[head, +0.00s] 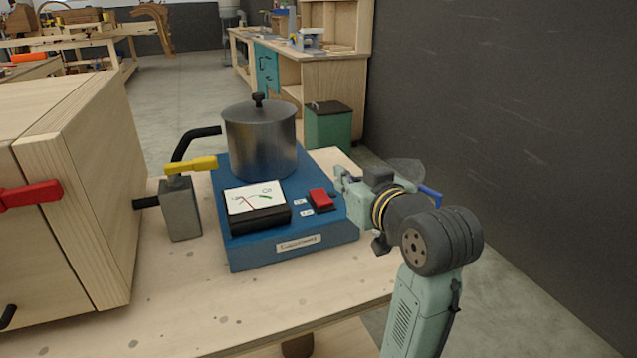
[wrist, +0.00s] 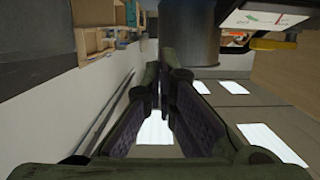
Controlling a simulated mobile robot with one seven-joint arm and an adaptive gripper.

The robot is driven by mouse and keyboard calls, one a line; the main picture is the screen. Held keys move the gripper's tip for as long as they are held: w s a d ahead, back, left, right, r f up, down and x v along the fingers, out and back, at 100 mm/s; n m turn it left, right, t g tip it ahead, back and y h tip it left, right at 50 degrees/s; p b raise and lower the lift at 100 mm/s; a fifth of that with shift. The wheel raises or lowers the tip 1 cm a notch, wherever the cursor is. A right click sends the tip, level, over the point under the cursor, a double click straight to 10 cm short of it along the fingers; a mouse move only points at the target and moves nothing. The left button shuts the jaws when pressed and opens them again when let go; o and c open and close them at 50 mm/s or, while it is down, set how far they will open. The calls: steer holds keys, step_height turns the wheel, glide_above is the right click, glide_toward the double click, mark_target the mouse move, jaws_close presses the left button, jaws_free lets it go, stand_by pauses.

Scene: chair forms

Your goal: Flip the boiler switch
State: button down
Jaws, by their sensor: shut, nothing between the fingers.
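The boiler is a blue base (head: 245,248) on the wooden table, with a metal pot (head: 260,140) on top. Its red rocker switch (head: 320,198) sits on the right of the sloped top, beside two small white labels. A dial gauge (head: 256,197) is left of the switch. My gripper (head: 341,184) is shut and empty, just right of the switch near the base's right edge; I cannot tell if it touches anything. In the wrist view, the closed fingers (wrist: 163,75) point toward the pot (wrist: 190,30); the switch does not show there.
A grey valve block (head: 181,212) with a yellow handle (head: 190,166) and black pipe stands left of the boiler. A large wooden box (head: 100,190) with a red handle (head: 32,194) is further left. The table's front (head: 200,300) is bare. A dark wall (head: 500,100) is at right.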

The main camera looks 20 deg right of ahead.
steer(key=p, duration=0.2)
glide_above(323, 196)
steer(key=shift+s+f, duration=0.15)
steer(key=shift+f, duration=0.75)
step_height(323, 196, down, 3)
steer(key=shift+f, duration=0.6)
steer(key=shift+w+p, duration=0.2)
steer(key=shift+p, duration=0.25)
